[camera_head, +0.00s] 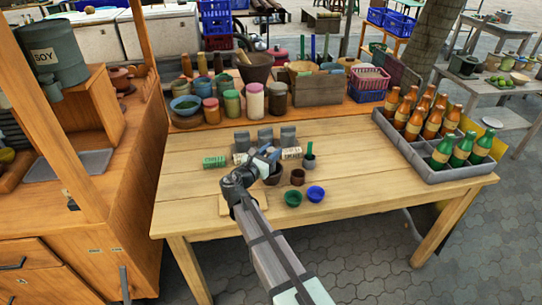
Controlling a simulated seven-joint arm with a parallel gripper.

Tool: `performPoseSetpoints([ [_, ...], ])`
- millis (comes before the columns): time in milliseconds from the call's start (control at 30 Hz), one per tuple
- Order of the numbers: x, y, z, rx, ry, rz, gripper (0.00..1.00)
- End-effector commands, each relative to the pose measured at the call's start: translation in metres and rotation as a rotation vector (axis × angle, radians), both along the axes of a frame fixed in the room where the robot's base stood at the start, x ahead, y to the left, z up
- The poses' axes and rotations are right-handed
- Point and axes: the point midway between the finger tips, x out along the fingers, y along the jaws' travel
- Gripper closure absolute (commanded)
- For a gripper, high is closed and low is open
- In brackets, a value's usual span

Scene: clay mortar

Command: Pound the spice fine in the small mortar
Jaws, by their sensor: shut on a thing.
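My gripper (266,160) is over the near middle of the wooden table, right above a small dark brown bowl (273,177) that looks like the small mortar. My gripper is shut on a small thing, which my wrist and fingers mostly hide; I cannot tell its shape. The inside of the bowl and any spice in it are also hidden. I cannot tell whether the held thing touches the bowl.
Right of the bowl stand a brown cup (297,177), a green bowl (292,198), a blue bowl (316,194) and a dark cup (309,162) with a green handle. Grey containers (265,136) stand behind. A bottle crate (433,172) fills the right end. The front right table is clear.

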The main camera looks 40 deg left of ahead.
Motion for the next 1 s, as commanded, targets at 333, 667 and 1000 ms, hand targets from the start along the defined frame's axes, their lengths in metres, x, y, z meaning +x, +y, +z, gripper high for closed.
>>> performPoseSetpoints([
  [333,0.0,0.0,0.028,0.002,0.0,0.0,0.93],
  [667,0.0,0.0,0.055,0.0,0.0,0.0,0.93],
  [1000,0.0,0.0,0.076,0.0,0.001,0.0,0.93],
])
